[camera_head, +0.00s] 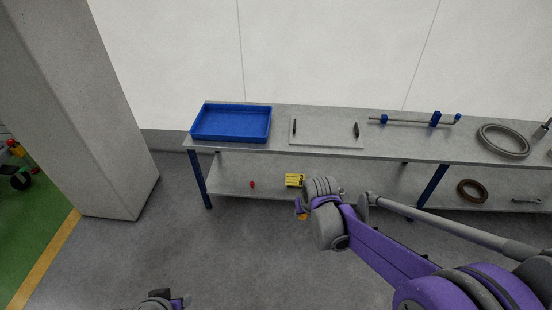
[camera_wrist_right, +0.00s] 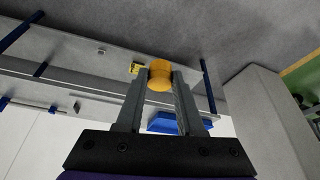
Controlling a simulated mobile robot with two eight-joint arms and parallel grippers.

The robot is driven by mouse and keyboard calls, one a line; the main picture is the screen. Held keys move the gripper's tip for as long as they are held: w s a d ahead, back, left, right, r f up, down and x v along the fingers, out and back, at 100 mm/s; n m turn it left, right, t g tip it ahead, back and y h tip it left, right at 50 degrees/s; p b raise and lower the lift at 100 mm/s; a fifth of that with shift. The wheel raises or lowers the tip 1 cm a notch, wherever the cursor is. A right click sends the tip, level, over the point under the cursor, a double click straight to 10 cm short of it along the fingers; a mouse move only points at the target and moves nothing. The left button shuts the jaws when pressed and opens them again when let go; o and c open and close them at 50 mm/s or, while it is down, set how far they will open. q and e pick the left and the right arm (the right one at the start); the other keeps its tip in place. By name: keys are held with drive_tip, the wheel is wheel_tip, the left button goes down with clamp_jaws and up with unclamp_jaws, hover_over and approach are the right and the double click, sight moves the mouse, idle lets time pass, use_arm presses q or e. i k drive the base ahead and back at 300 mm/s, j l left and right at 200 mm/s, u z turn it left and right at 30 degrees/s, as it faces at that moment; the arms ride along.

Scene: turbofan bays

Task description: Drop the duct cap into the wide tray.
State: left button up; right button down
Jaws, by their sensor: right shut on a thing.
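The duct cap is an orange-yellow round piece between my right gripper's fingertips (camera_wrist_right: 159,76) in the right wrist view. In the head view only a small orange bit of the cap (camera_head: 302,216) shows under my right gripper (camera_head: 301,206), the rest hidden by the wrist. The right gripper is shut on the cap, in front of the bench and apart from the tray. The wide tray (camera_head: 232,123) is blue, shallow and empty, on the bench top's left end. It also shows partly in the wrist view (camera_wrist_right: 165,123). My left gripper (camera_head: 163,300) is barely in view at the bottom edge; its jaws cannot be made out.
The grey bench (camera_head: 285,149) also carries a pale flat board (camera_head: 325,132), a rod with blue blocks (camera_head: 405,121) and a grey ring (camera_head: 502,140). The lower shelf holds a yellow marker (camera_head: 295,180) and a brown ring (camera_head: 472,191). A pillar (camera_head: 85,110) stands left; the floor between is clear.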

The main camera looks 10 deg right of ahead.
sight(236, 125)
drive_tip(key=i+j, duration=0.45)
drive_tip(key=i, duration=0.2)
drive_tip(key=i+j, duration=0.4)
drive_tip(key=i, duration=0.2)
drive_tip(key=i+j, duration=0.45)
drive_tip(key=i, duration=0.2)
drive_tip(key=i+j, duration=0.4)
drive_tip(key=i, duration=0.2)
